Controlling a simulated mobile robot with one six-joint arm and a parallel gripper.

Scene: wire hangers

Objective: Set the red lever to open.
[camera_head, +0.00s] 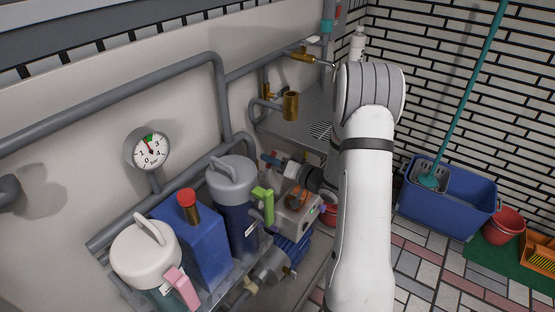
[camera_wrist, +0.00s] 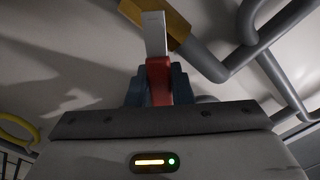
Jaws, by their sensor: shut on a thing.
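The red lever (camera_wrist: 157,84) shows in the wrist view between the two blue fingers of my gripper (camera_wrist: 157,92). A pale grey metal strip (camera_wrist: 154,36) runs from the red part up to a brass-coloured body (camera_wrist: 180,27) on the grey pipework. My gripper is shut on the red part. In the camera_head view my gripper (camera_head: 273,160) is near the wall, to the right of the dark blue filter housing, partly behind other parts. Only a small bit of red shows there, and I cannot read the lever's setting.
A pressure gauge (camera_head: 151,149) hangs on the wall above several filter housings. A green handle (camera_head: 263,204), a pink handle (camera_head: 182,287) and a pump (camera_head: 280,262) are close by. A sink (camera_head: 297,130) stands behind; a blue mop bucket (camera_head: 455,205) is at right.

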